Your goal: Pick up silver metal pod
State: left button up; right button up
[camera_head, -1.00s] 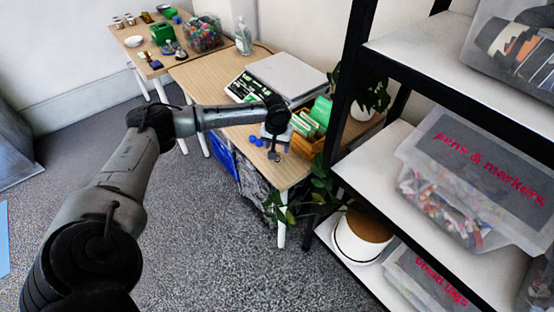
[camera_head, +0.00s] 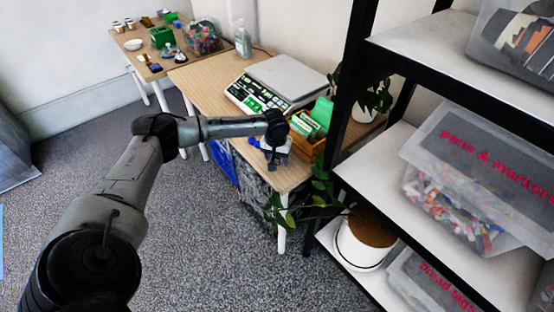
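My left arm reaches in from the left, and its gripper (camera_head: 272,162) points down over the front right corner of the near wooden table (camera_head: 207,80). The fingers are small and dark, so I cannot tell whether they are open or shut. A small pale and bluish object (camera_head: 284,149) shows just behind the gripper, partly hidden by it; I cannot tell whether they touch. Small blue items (camera_head: 253,141) lie just left of the gripper. I cannot pick out the silver metal pod for certain. My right gripper is not in view.
A scale (camera_head: 285,77) and a wooden box with green packets (camera_head: 312,122) stand behind the gripper. A black-framed shelf (camera_head: 339,107) with a plant beside it closes off the right. A far table (camera_head: 122,40) holds several small items. Floor is free at left.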

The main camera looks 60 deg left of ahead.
pick_arm(q)
jog(key=c, duration=0.9)
